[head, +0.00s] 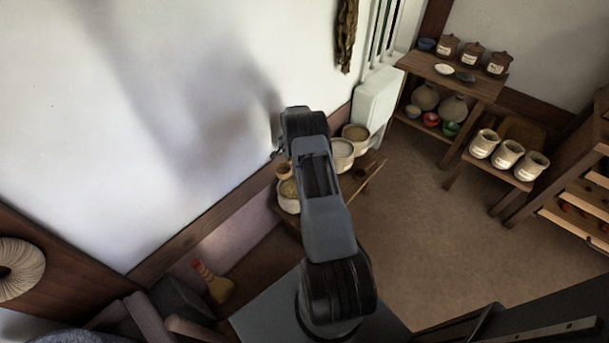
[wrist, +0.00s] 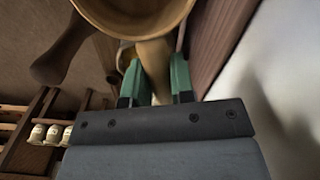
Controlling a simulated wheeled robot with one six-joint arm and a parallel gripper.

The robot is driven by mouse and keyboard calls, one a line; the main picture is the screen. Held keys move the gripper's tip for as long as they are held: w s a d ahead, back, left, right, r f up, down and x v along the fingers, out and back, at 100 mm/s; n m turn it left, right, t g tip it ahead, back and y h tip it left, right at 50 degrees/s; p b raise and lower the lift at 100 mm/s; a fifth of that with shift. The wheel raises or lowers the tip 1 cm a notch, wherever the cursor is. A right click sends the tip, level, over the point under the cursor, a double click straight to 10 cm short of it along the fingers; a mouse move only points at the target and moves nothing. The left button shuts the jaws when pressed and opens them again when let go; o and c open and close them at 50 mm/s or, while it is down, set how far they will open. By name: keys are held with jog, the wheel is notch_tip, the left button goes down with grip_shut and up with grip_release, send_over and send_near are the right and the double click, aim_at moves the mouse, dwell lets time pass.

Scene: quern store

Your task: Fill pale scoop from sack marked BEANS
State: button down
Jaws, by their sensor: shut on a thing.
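My gripper (wrist: 156,66) is shut on the pale handle of a scoop; its green fingers stand either side of it in the wrist view. The scoop's pale bowl (wrist: 135,20) is at the top of that view, cut off by the edge; its contents are hidden. In the head view the small tan scoop (head: 284,170) shows left of my arm, above or at an open sack (head: 289,192). I cannot tell whether they touch. Two more open sacks (head: 342,152) and (head: 356,133) stand behind. Their labels are not readable, so I cannot tell which says BEANS.
The sacks stand on a low bench (head: 366,178) along the white wall. Three labelled sacks (head: 508,153) stand on another bench at right. A shelf (head: 452,80) with jars and pots is behind. A dark wooden handle (wrist: 55,65) shows in the wrist view. The floor between is clear.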

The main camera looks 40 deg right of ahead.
jog(key=d+f+m+b, duration=0.2)
jog(key=d+f, duration=0.3)
jog(key=f, duration=0.1)
jog(key=shift+s+d+b, duration=0.3)
jog(key=shift+s+b, duration=0.1)
jog(key=shift+s, duration=0.05)
jog(key=t+p, duration=0.1)
jog(key=p, duration=0.2)
jog(key=shift+r+h+p, duration=0.2)
jog(key=shift+h+p, duration=0.1)
jog(key=shift+p, duration=0.1)
jog(key=t+h+p, duration=0.2)
jog(key=t+p, duration=0.1)
jog(key=p, duration=0.5)
jog(key=shift+s+a, duration=0.1)
jog(key=shift+s, duration=0.05)
jog(key=b, duration=0.2)
jog(key=shift+f+t+b, duration=0.3)
jog(key=shift+b, duration=0.05)
jog(key=b, duration=0.3)
jog(key=shift+t+h, duration=0.3)
jog(key=shift+h, duration=0.1)
jog(key=b, duration=0.6)
jog(key=shift+w+r+t+b, duration=0.2)
jog(key=shift+t+b, duration=0.1)
jog(key=shift+b, duration=0.1)
jog(key=b, duration=0.6)
jog(key=shift+s+f+t+h, duration=0.1)
jog(key=shift+s+t+h, duration=0.1)
jog(key=shift+t+h, duration=0.15)
